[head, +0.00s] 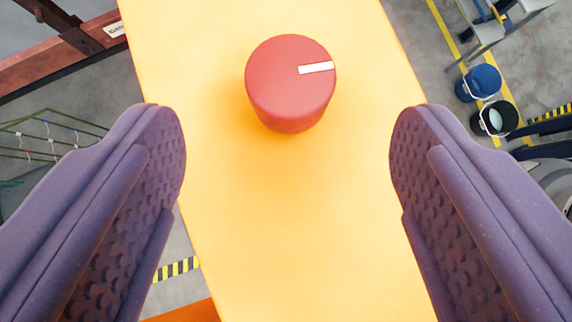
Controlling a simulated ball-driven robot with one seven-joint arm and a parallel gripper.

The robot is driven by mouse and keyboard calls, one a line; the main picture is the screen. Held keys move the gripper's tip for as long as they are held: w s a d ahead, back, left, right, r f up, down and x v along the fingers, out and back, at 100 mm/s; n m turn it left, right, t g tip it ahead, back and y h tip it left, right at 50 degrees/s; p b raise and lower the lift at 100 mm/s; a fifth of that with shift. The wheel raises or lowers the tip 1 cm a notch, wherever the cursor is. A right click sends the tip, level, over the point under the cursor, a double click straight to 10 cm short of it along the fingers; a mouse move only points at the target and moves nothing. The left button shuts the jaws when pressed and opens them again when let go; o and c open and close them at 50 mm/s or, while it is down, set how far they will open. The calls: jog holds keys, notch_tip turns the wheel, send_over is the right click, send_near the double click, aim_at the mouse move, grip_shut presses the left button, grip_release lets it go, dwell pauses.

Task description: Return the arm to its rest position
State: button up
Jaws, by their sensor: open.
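My gripper (288,155) is open, with its two purple padded fingers wide apart at the left and right of the head view. Nothing is between the fingers. A red round knob (280,80) with a white mark on its top sits on a yellow panel (300,230). The knob is ahead of the fingertips in the picture, near the top centre, and neither finger touches it.
A dark red beam (60,60) and a green rack (45,140) are at the left. A blue bucket (480,82) and a black bucket (497,119) stand on the grey floor at the right, by yellow lines.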

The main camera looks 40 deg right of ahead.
jog(key=w+d+r+n+t+y, duration=0.1)
jog(key=w+d+r+n+y, duration=0.25)
jog(key=d, duration=0.75)
jog(key=w+d+r+n+t+y, duration=0.15)
jog(key=w+d+r, duration=0.25)
jog(key=d+r, duration=0.45)
jog(key=s+d+r+n+t+y, duration=0.1)
jog(key=s+d+r+n+t, duration=0.15)
jog(key=s+d+r, duration=0.45)
jog(key=s+d+r+n+t, duration=0.1)
jog(key=s+d+r+t, duration=0.4)
jog(key=d, duration=0.4)
notch_tip(320, 180, down, 37)
jog(key=g+b, duration=0.1)
jog(key=b, duration=3.7)
jog(key=shift+d+f, duration=0.15)
jog(key=shift+d, duration=0.05)
